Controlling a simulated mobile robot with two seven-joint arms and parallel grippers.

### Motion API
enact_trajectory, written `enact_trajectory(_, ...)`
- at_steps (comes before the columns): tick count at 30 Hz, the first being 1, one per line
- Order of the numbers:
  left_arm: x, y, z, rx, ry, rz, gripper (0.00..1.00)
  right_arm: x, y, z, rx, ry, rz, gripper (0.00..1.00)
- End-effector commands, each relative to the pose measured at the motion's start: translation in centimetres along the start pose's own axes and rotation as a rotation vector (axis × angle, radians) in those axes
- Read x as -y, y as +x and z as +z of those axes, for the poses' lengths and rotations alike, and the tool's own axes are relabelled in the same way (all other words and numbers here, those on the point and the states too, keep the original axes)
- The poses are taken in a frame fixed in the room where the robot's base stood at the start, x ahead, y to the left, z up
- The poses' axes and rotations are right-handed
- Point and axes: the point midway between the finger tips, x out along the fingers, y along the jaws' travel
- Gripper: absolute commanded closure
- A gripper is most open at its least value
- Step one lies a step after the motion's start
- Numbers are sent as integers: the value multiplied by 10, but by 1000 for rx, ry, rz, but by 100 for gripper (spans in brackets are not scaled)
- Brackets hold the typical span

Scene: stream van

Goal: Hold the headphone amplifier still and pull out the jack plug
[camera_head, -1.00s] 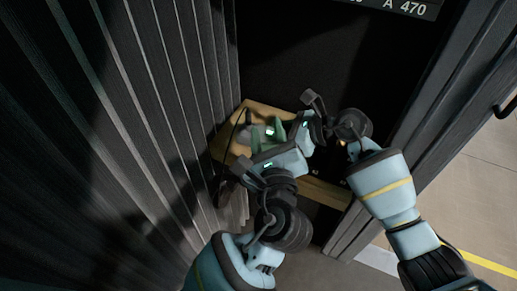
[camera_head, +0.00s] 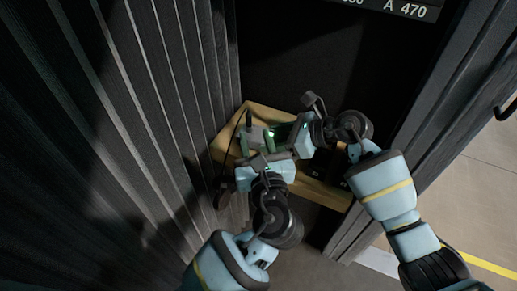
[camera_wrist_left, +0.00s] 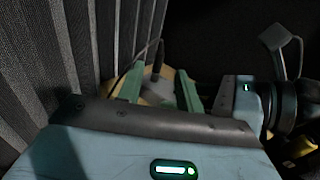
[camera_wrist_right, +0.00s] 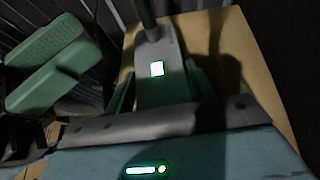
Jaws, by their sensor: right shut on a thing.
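The headphone amplifier (camera_head: 257,137) is a small grey box on a wooden shelf. Its lit square shows in the right wrist view, where the amplifier (camera_wrist_right: 160,88) sits between the fingers of my right gripper (camera_wrist_right: 160,92), shut on it. The dark jack plug (camera_wrist_right: 147,18) stands up from the amplifier's far end; it also shows in the left wrist view (camera_wrist_left: 158,52). My left gripper (camera_wrist_left: 160,88) is open, its green fingers apart, on the near side of the amplifier. The plug is beyond its fingertips and appears untouched. In the head view, my left gripper (camera_head: 257,150) partly hides the amplifier's near side.
The wooden shelf (camera_head: 325,190) is narrow, with dark objects (camera_head: 322,165) at its right part. A ribbed dark wall (camera_head: 170,100) stands close on the left. A thin cable (camera_wrist_left: 128,70) runs beside the plug. My two grippers are close together.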

Motion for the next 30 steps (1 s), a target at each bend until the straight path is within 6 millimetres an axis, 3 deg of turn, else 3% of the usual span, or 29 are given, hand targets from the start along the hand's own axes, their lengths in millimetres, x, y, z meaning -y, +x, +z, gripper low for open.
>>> enact_trajectory(9,0,55,0,2,2,1,64,-1,1,-3,-5,3,3,68)
enact_trajectory(15,0,79,0,1,1,1,64,-1,1,-3,-5,3,3,68)
enact_trajectory(30,0,90,-1,-1,-1,0,67,-1,1,-3,-5,3,3,68)
